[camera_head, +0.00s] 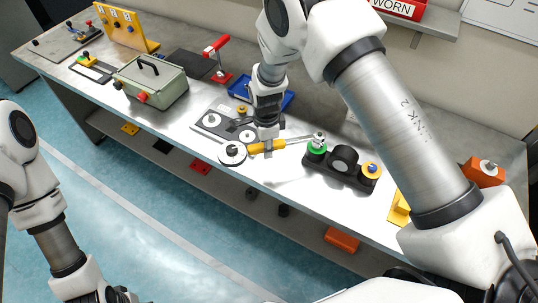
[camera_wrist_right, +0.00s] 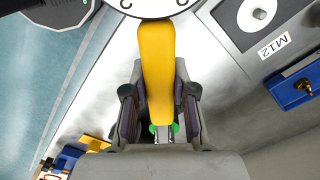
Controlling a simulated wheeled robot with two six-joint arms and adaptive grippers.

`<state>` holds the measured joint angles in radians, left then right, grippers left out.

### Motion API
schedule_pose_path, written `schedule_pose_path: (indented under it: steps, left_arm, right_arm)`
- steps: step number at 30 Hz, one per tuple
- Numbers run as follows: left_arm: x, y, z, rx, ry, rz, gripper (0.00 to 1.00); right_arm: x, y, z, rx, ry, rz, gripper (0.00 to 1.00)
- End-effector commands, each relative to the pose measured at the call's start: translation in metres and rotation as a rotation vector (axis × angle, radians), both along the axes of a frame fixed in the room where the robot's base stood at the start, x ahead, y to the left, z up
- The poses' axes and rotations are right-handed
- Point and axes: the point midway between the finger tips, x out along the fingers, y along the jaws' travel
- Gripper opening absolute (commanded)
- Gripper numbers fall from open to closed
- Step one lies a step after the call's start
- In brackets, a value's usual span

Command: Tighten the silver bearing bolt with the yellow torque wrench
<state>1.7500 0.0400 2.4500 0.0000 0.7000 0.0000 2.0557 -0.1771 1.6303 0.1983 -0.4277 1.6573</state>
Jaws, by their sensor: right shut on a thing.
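My right gripper (camera_head: 268,150) is shut on the yellow handle of the torque wrench (camera_head: 258,147), over the table. In the right wrist view the wrench (camera_wrist_right: 157,70) lies between the two fingers (camera_wrist_right: 160,115). A round dial (camera_head: 232,154) shows at the handle's left end. The wrench's silver shaft reaches right to a green-ringed seat (camera_head: 316,149) on a dark block. Silver metal (camera_head: 319,136) shows on top there; I cannot tell wrench head from bearing bolt, or whether they touch. My left gripper (camera_head: 120,296) is partly cut off at the lower edge.
The dark block (camera_head: 342,160) also bears a black part and a yellow-and-blue part (camera_head: 371,170). A grey plate (camera_head: 210,128) lies left, a blue tray (camera_head: 240,88) behind. A green-grey box (camera_head: 150,82) stands farther left. An orange block (camera_head: 484,174) stands at right.

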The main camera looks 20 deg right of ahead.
Motion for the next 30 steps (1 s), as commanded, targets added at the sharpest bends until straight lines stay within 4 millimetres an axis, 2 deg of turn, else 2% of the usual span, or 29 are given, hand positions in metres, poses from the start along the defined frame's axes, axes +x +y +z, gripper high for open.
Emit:
schedule_pose_path:
  steps: [8,26,30]
  left_arm:
    - [0.0,0.0,-0.017,0.0,0.0,0.0,0.58]
    - [0.0,0.0,-0.003,0.0,0.0,0.0,0.58]
    - [0.0,0.0,0.008,0.0,0.0,0.0,0.58]
  right_arm:
    - [0.021,-0.002,-0.003,0.001,-0.006,-0.119,0.0]
    - [0.022,-0.002,0.018,0.001,-0.01,-0.116,0.0]
    - [0.022,-0.002,0.033,0.001,-0.01,-0.115,0.0]
